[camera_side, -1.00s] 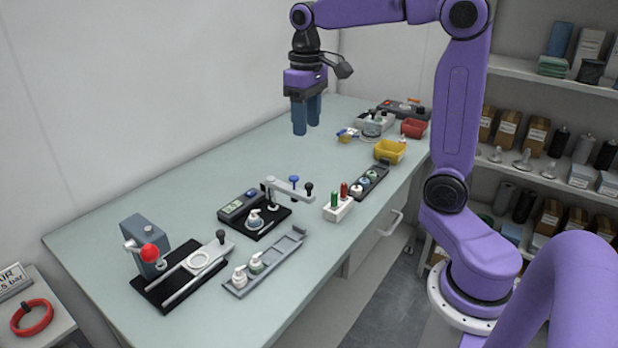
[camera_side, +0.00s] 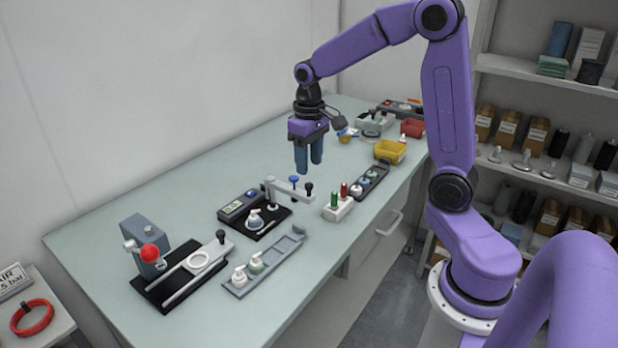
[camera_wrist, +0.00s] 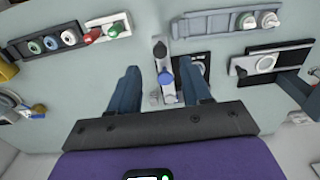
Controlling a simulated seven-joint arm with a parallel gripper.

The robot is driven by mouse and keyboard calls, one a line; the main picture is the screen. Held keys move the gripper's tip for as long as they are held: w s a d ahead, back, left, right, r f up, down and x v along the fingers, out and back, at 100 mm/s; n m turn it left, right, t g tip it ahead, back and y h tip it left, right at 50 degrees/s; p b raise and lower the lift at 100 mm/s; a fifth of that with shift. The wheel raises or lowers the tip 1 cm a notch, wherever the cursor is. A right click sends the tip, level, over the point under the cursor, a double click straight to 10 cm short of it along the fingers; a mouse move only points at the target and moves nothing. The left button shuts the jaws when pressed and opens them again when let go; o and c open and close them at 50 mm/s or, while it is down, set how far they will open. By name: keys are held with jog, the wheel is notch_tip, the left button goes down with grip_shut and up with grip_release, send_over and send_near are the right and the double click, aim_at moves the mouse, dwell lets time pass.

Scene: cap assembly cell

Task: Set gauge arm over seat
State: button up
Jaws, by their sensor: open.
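The gauge arm (camera_side: 283,187) is a light grey bar on a post, with a blue knob (camera_side: 294,181) on top and a black knob (camera_side: 308,188) at its free end. It points right, off to the side of the seat. The seat (camera_side: 255,226) is on the black base plate (camera_side: 270,226) and carries a white capped part (camera_side: 255,216). My gripper (camera_side: 309,168) is open and empty, above the gauge arm. In the wrist view the gauge arm (camera_wrist: 167,92) shows between my open fingers (camera_wrist: 159,67), apart from them; the seat is partly hidden there.
A display box (camera_side: 232,208) sits left of the seat. A grey tray (camera_side: 284,250) with white pumps lies in front. A white block (camera_side: 338,209) with green and red pegs stands right of the arm. A press fixture with a red knob (camera_side: 150,253) stands at left.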

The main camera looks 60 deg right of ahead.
aim_at(309, 184)
jog(key=shift+f, duration=2.75)
jog(key=shift+c, duration=0.3)
grip_shut()
